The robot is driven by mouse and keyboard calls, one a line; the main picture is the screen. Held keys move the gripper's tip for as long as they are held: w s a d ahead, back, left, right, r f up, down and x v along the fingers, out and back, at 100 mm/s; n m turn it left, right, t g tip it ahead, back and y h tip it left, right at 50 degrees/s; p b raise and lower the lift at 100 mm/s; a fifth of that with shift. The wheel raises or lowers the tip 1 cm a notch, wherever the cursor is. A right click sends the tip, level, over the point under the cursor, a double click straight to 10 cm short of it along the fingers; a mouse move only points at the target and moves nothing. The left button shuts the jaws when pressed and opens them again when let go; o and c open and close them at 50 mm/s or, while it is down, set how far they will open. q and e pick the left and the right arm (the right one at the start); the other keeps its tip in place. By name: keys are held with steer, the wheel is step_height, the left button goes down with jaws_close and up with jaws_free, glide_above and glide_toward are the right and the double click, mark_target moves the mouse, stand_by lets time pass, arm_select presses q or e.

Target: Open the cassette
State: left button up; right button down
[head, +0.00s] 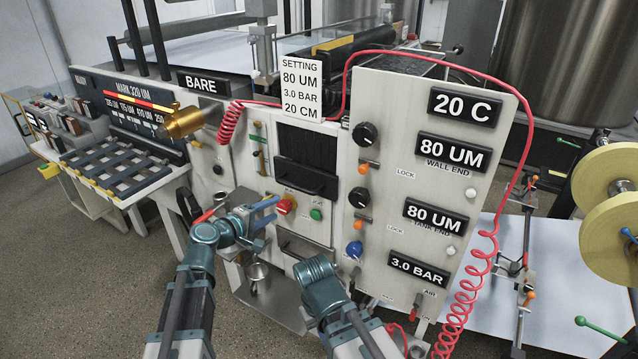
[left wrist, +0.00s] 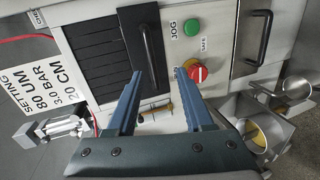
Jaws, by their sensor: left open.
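The cassette appears as a black ribbed panel (head: 308,146) in the front of the machine, with a dark bar handle (head: 300,178) across its lower part. It looks shut in its opening. In the left wrist view the panel (left wrist: 92,45) lies sideways, and its handle (left wrist: 149,58) shows close to the left fingertip, partly between the two fingers. My left gripper (head: 269,221) is open and empty, below and left of the handle in the head view. It also shows in the left wrist view (left wrist: 162,72). No contact with the handle shows. My right gripper is not visible; only its arm shows.
A red button (head: 286,205) and green button (head: 315,214) sit just under the cassette. A second handle (head: 303,245) is lower. A metal cup (head: 256,270) stands at lower left. A brass cylinder (head: 184,122) and red coiled hose (head: 463,298) flank the panel.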

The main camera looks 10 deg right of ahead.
mark_target(295, 188)
arm_select(q)
steer(key=shift+n+t, duration=0.4)
steer(key=shift+n, duration=0.1)
steer(key=b+x, duration=0.1)
steer(key=x, duration=0.3)
steer(key=r+b+x, duration=0.1)
steer(key=x, duration=0.4)
steer(key=w+a+x, duration=0.1)
steer(key=x, duration=0.4)
steer(key=shift+w+r+b, duration=0.2)
steer(key=shift+w+b, duration=0.05)
steer(key=shift+b, duration=0.15)
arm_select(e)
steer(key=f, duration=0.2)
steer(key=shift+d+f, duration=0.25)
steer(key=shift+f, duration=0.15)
arm_select(q)
steer(key=shift+c, duration=0.2)
jaws_close()
